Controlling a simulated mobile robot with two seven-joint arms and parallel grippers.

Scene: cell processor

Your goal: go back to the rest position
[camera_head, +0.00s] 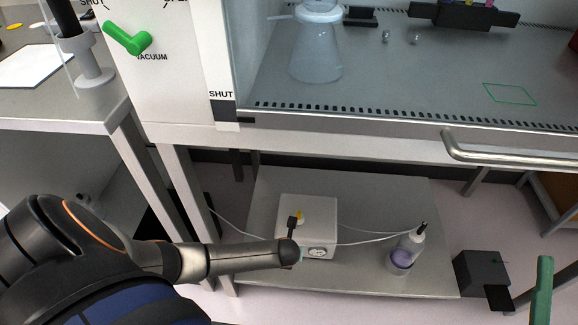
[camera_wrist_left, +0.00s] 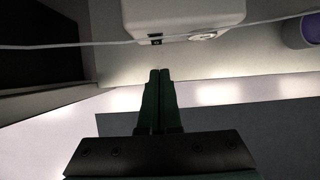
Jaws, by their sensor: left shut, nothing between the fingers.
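My left arm (camera_head: 205,262) comes in from the left in the head view and reaches over the lower shelf. Its dark round end (camera_head: 289,252) overlaps the front of a white box (camera_head: 320,207) with a gauge. The fingers cannot be made out in the head view. In the left wrist view my left gripper (camera_wrist_left: 160,73) is shut and empty, its dark green fingers together. The fingertips lie just below the white box (camera_wrist_left: 190,12) in that picture, with a gap between.
A bottle with purple liquid (camera_head: 399,258) stands right of the box on the shelf (camera_head: 375,280). A thin tube (camera_head: 370,239) runs across there. Above are the cabinet, a flask (camera_head: 316,50) and a metal rail (camera_head: 510,157). A black box (camera_head: 482,272) is on the floor.

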